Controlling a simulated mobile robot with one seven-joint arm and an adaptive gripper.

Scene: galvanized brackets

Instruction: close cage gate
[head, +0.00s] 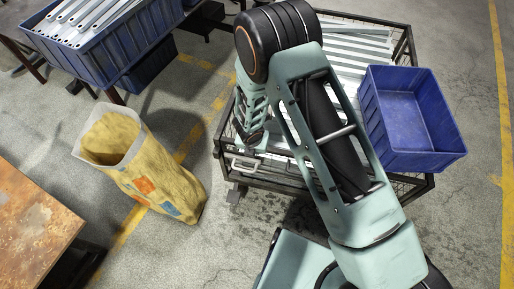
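The cage (222,150) is a dark-framed wire-mesh container on the floor in the middle of the head view, with long pale metal brackets (362,45) in it. Its near side (300,186) shows low mesh and a dark rail, partly covered by my arm. A pale handle-like piece (243,165) shows at the near left corner. I cannot tell which panel is the gate or whether it stands open. My arm rises from the lower right, bends above the cage and comes down at its left side. I cannot make out my gripper's fingers.
A blue bin (408,150) sits at the cage's right side and looks empty. A yellow sack (160,170) stands open to the left. A blue crate of metal parts (75,60) is at upper left, a rusty table (30,225) at lower left. Floor around the sack is clear.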

